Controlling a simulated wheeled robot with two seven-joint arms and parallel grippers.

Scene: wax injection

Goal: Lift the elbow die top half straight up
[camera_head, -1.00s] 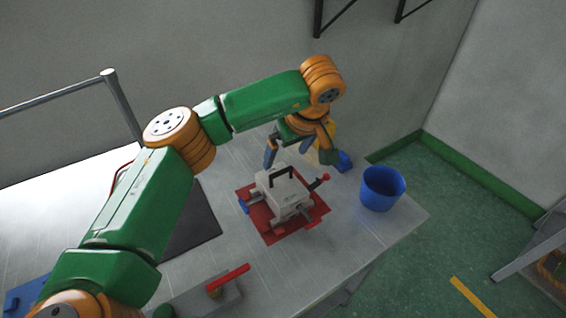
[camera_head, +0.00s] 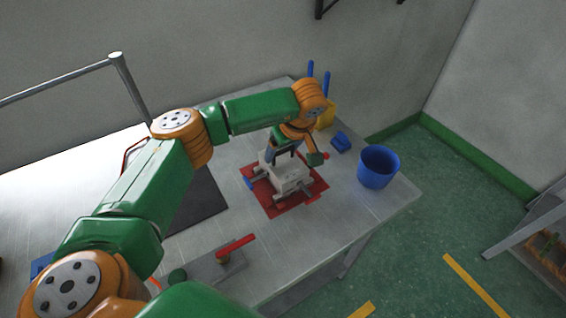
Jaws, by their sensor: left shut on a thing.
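The elbow die (camera_head: 287,177) is a light grey block on a red mat (camera_head: 275,208) on the table. Its top half (camera_head: 294,169) carries a black handle, now largely covered by my gripper. My left gripper (camera_head: 284,152) points down over the block and is shut on the handle of the top half. I cannot make out a gap between the two halves. My right gripper is not in view.
A blue bucket (camera_head: 377,168) stands at the table's right edge. A small blue object (camera_head: 340,142) and a yellow holder with blue handles (camera_head: 325,116) are behind the die. A red-handled fixture (camera_head: 233,246) lies in front. The dark mat (camera_head: 196,202) on the left is empty.

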